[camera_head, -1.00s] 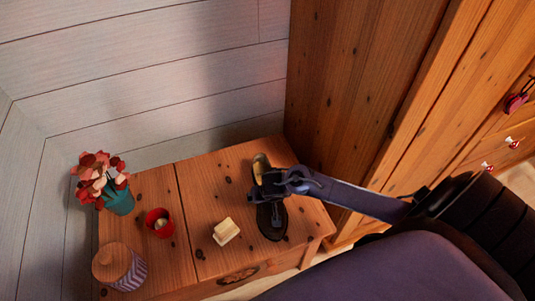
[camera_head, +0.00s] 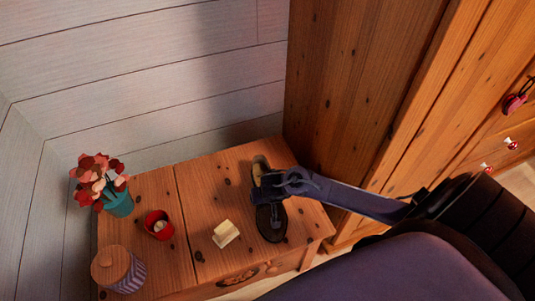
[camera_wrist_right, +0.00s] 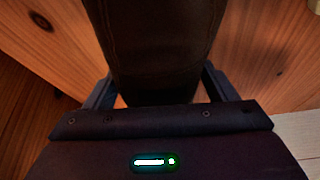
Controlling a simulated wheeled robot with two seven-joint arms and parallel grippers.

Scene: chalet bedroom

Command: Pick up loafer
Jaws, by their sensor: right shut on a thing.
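The loafer (camera_head: 271,225) is dark with a tan inside at its far end. It lies on the right part of the wooden chest top, pointing toward the front edge. My right gripper (camera_head: 266,190) reaches over its middle from the right and hides part of it. In the right wrist view the loafer (camera_wrist_right: 160,45) fills the space between the two fingers, and my right gripper (camera_wrist_right: 160,95) is shut on it. Whether the shoe is clear of the wood cannot be told. My left gripper is not in view.
The wooden chest (camera_head: 205,195) also holds a butter-coloured block (camera_head: 226,234), a red cup (camera_head: 159,225), a flower pot (camera_head: 119,202) and a lidded striped jar (camera_head: 122,270). A tall wooden wardrobe (camera_head: 350,90) stands close at the right; a plank wall is behind.

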